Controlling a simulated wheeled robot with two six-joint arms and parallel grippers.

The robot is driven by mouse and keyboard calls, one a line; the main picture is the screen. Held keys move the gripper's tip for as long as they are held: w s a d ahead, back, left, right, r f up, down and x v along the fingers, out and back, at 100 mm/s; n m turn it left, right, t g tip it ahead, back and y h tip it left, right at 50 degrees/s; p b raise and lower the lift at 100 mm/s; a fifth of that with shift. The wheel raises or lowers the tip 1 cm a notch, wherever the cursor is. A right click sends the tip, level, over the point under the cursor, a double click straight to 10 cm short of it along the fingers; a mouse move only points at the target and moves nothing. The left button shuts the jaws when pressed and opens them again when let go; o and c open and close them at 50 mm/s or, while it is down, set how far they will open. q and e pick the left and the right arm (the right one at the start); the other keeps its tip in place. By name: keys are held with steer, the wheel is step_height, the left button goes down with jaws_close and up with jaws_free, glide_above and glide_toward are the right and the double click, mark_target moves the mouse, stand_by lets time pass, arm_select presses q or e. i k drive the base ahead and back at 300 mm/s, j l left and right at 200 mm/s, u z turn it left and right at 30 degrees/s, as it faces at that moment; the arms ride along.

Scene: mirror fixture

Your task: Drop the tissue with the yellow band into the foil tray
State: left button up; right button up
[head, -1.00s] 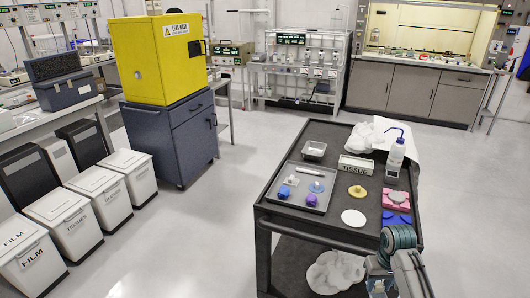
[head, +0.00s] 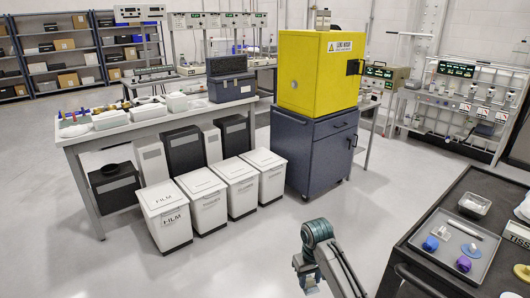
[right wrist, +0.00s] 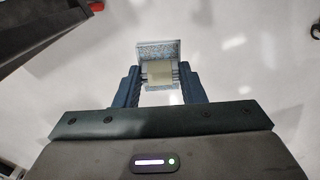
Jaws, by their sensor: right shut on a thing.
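My right gripper (head: 303,272) hangs in front of the floor, left of the dark cart, in the head view. In the right wrist view the gripper (right wrist: 160,88) is shut on a small pale, speckled square piece with a dull yellow band (right wrist: 160,72), which looks like the banded tissue. Bare floor shows beyond it. A small silvery tray (head: 474,205), which looks like the foil tray, sits on the cart's top at the right. My left gripper is not in view.
The cart (head: 420,238) carries a grey tray (head: 437,245) with blue and purple items. White lidded bins (head: 200,200) stand below a bench (head: 155,122). A yellow cabinet (head: 318,75) sits on a blue-grey one (head: 310,150). Floor between bins and cart is clear.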

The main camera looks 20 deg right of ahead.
mark_target(473, 206)
steer(key=i+l, duration=0.15)
steer(key=i, duration=0.4)
steer(key=i+l, duration=0.15)
steer(key=i, duration=0.45)
steer(key=i+l+u, duration=0.1)
steer(key=i, duration=0.45)
